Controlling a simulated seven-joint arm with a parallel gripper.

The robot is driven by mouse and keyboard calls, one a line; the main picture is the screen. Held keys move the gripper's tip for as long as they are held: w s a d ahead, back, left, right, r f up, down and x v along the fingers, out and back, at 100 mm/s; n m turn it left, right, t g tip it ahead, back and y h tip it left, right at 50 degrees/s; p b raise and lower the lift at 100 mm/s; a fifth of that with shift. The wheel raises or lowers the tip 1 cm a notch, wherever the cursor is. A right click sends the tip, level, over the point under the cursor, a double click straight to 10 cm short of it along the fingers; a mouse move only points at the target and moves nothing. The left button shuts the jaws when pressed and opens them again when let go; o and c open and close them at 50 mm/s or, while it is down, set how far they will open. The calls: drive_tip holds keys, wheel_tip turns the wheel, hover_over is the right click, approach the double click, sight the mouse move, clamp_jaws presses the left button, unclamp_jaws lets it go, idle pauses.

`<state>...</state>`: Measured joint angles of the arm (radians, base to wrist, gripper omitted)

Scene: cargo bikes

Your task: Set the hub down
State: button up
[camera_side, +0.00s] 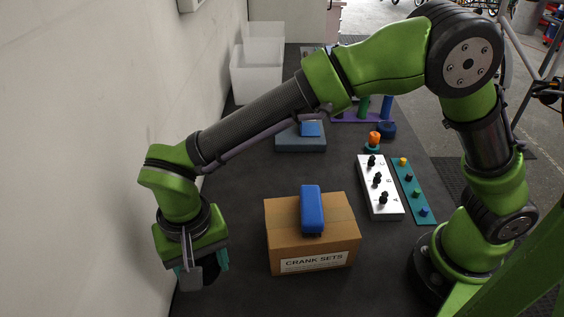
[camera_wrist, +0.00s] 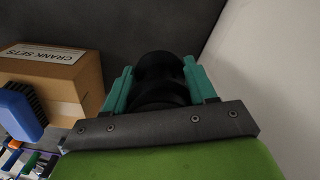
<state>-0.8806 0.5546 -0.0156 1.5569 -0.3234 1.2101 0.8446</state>
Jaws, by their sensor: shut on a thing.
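My gripper (camera_side: 202,268) is at the lower left in the side view, close to the wall, with its teal fingers pointing down. In the wrist view the two fingers (camera_wrist: 159,68) are shut on a black round hub (camera_wrist: 160,90), one finger on each side of it. In the side view the hub (camera_side: 211,279) shows only as a dark shape between and below the fingers, partly hidden by the gripper. I cannot tell whether the hub touches the dark mat or hangs just above it.
A cardboard box (camera_side: 285,240) labelled "CRANK SETS" stands right of my gripper, with a blue brush (camera_side: 311,205) on top. The pale wall (camera_side: 80,160) is close on the left. A white switch board (camera_side: 367,187), a teal strip (camera_side: 407,183) and white bins (camera_side: 257,80) are farther off.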

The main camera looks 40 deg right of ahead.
drive_tip(key=w+d+r+m, duration=0.15)
drive_tip(key=w+d, duration=0.25)
drive_tip(key=d, duration=0.6)
drive_tip(key=w+d+r+m, duration=0.1)
drive_tip(key=w+d+m, duration=0.15)
drive_tip(key=d, duration=0.75)
drive_tip(key=w+d+r+m, duration=0.1)
drive_tip(key=w+d, duration=0.4)
drive_tip(key=d, duration=0.5)
drive_tip(key=s+d+f, duration=0.1)
drive_tip(key=s+d, duration=0.1)
drive_tip(key=d, duration=0.5)
drive_tip(key=f+n, duration=0.1)
drive_tip(key=f, duration=0.6)
drive_tip(key=s+f+n, duration=0.1)
drive_tip(key=f, duration=0.2)
drive_tip(key=shift+a+f+n, duration=0.1)
drive_tip(key=shift+f+n, duration=0.2)
drive_tip(key=shift+f, duration=0.1)
drive_tip(key=shift+f, duration=0.15)
drive_tip(key=o, duration=1.2)
